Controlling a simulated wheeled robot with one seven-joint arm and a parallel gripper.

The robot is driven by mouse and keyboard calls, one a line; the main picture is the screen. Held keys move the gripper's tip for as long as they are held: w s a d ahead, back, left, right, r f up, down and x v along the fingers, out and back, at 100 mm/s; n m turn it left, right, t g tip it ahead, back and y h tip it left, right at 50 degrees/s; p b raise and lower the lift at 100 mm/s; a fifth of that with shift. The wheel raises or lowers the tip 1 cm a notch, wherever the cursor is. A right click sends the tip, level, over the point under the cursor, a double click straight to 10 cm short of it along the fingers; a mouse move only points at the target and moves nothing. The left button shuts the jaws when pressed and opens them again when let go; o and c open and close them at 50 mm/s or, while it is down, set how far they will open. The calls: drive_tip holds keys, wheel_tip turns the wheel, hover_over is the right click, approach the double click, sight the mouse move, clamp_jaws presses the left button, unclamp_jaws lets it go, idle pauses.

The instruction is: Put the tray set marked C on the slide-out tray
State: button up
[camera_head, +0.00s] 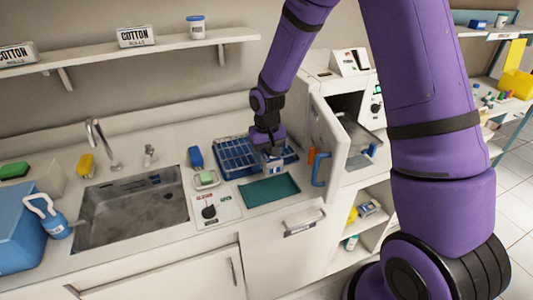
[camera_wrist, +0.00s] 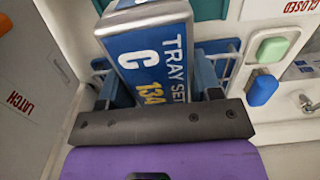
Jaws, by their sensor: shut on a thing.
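The tray set marked C (camera_wrist: 150,48) is a blue and white pack with the words "TRAY SET" and "C 134" in the wrist view. My gripper (camera_wrist: 158,88) is shut on it, with a finger on each side. In the head view my gripper (camera_head: 270,150) points down over the right part of a blue rack, and the pack (camera_head: 273,164) shows small under it. Whether the pack touches the rack is unclear. To the right, a grey tray (camera_head: 364,140) shows in the opening of a white machine (camera_head: 345,88), partly hidden by its open door.
The open door (camera_head: 326,140), with a blue handle (camera_head: 320,170), stands between my gripper and the opening. The blue rack (camera_head: 232,160) and a green mat (camera_head: 268,190) lie on the counter. The sink (camera_head: 130,205) is left. A shelf (camera_head: 130,52) runs above.

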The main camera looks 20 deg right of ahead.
sight(267, 150)
wheel_tip(267, 150, up, 20)
idle(1.1)
drive_tip(key=shift+r, duration=0.1)
